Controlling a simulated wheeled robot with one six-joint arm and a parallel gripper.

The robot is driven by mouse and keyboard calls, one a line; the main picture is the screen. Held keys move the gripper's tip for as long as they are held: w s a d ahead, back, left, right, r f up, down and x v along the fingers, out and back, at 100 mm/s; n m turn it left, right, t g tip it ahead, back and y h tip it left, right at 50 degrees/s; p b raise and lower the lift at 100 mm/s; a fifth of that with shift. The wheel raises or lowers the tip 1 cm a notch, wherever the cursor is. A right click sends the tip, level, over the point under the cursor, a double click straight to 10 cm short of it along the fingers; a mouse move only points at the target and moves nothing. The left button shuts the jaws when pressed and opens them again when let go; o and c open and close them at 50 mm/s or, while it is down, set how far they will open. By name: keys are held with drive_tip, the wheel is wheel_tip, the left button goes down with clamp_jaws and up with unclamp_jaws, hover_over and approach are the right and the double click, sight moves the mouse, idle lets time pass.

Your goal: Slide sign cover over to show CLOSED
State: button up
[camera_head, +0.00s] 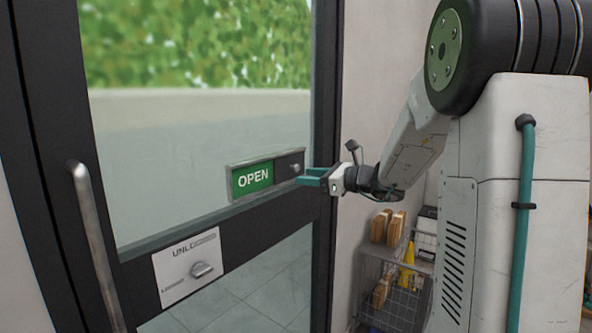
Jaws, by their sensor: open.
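The sign (253,178) is mounted on the door just above its middle rail and shows a green OPEN panel on its left part. The dark sign cover (284,168) sits over the right part of the sign and has a small round knob (295,168). My gripper (303,177) has teal fingers and reaches in from the right. It is open, with its fingertips close to the cover's right end by the knob. I cannot tell whether a finger touches the knob. The area under the cover is hidden.
The glass door has a dark frame (325,120). A vertical metal handle (93,235) stands at the left.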

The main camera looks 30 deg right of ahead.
sight(298, 168)
drive_tip(key=w+d+m+t+h, duration=0.1)
drive_tip(key=d+m+t+h, duration=0.15)
drive_tip(key=d, duration=0.25)
drive_tip(key=shift+m+g+y, duration=0.25)
drive_tip(key=shift+m+y, duration=0.1)
drive_tip(key=x, duration=0.7)
drive_tip(key=shift+w+d+f, duration=0.2)
drive_tip(key=shift+w, duration=0.3)
clamp_jaws()
